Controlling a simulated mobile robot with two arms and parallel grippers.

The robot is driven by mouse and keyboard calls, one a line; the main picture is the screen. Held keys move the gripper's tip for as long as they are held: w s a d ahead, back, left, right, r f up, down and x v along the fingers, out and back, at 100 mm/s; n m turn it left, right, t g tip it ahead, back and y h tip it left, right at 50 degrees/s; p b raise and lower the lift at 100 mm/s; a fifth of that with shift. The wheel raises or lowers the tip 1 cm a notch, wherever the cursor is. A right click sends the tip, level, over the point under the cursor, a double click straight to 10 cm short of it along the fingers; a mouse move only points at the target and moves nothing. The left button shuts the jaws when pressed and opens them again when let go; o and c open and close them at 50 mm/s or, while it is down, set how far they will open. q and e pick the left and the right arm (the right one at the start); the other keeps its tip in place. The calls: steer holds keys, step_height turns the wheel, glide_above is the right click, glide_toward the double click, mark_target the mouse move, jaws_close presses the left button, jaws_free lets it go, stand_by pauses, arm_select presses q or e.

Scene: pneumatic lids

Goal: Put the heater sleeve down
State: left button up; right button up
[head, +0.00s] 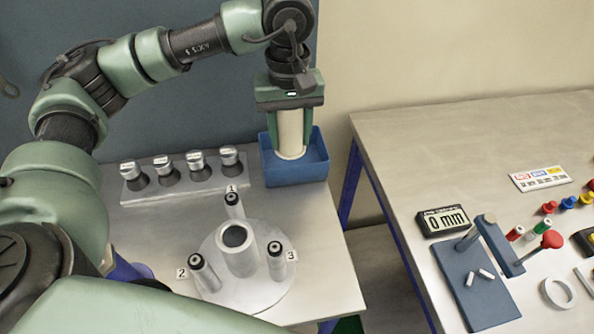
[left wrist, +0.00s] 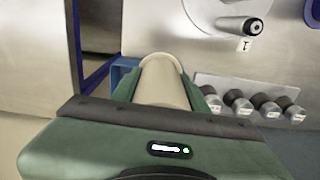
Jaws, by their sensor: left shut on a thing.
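The heater sleeve is a cream cylinder (head: 290,132), held upright between the fingers of my left gripper (head: 290,125). Its lower end is over the blue bin (head: 300,178), inside the bin's outline; I cannot tell whether it touches the floor of the bin. In the left wrist view the sleeve (left wrist: 164,82) sits between the green fingers, with a blue edge of the bin (left wrist: 122,72) beside it. My right gripper is not in view.
A round plate (head: 215,285) with a central tube (head: 238,250) and numbered posts stands in front. Several silver-capped parts sit on a rack (head: 150,192) left of the bin. A second table (head: 400,165) at right holds a gauge (head: 444,220) and small parts, beyond a gap.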

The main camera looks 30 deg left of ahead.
arm_select(q)
steer(key=w+a+r+n+b, duration=0.4)
steer(key=w+r+n+b, duration=0.15)
steer(key=w+n, duration=0.3)
steer(key=p, duration=0.1)
glide_above(293, 164)
steer(key=shift+n, duration=0.45)
step_height(293, 164, down, 16)
steer(key=shift+f, duration=0.1)
step_height(293, 164, down, 4)
steer(key=shift+r+p, duration=0.2)
steer(key=shift+p, duration=0.15)
steer(key=shift+f, duration=0.35)
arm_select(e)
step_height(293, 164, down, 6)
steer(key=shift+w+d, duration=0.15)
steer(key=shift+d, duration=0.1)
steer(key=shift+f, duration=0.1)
arm_select(q)
steer(key=shift+f, duration=0.2)
steer(key=o, duration=1.4)
steer(key=shift+r, duration=0.1)
